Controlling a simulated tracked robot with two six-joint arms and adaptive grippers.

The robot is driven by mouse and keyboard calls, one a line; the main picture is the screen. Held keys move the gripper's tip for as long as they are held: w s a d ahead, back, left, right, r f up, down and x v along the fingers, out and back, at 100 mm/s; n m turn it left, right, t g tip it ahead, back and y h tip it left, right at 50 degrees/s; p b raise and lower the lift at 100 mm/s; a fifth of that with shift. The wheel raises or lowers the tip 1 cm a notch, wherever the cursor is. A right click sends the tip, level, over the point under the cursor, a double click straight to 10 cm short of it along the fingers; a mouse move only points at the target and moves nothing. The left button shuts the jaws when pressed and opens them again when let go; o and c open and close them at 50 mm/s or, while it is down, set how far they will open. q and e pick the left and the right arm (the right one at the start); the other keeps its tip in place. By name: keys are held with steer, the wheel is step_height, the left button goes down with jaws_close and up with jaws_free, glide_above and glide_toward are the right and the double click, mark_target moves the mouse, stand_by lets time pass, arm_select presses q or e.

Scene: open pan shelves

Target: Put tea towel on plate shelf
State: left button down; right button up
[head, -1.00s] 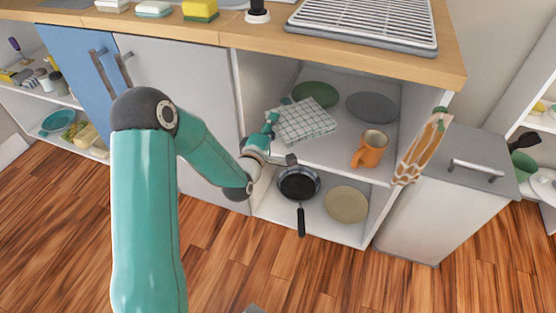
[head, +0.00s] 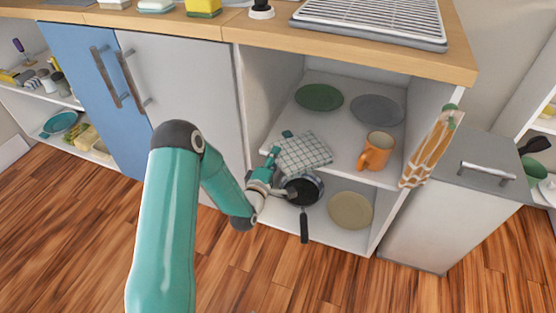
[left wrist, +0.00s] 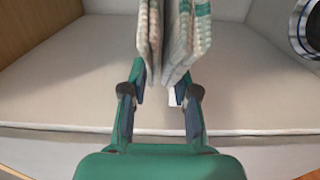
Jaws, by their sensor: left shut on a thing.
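The tea towel (head: 303,153), white with a dark green check, is folded and held at the front left of the upper shelf (head: 335,136). My left gripper (head: 276,157) is shut on its near left edge. In the left wrist view the towel (left wrist: 174,40) hangs in folds between the two fingers (left wrist: 160,95), with a pale shelf surface beyond. Whether the towel touches the shelf is unclear. The upper shelf holds a green plate (head: 319,97) and a grey plate (head: 377,109) at the back. My right gripper is out of view.
An orange mug (head: 376,151) stands at the shelf's front right. Below are a black frying pan (head: 306,190) and a beige plate (head: 350,210). An orange patterned cloth (head: 432,147) hangs at the right side panel. The upper shelf's middle is clear.

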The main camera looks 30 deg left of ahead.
arm_select(q)
steer(key=c, duration=0.9)
jaws_free()
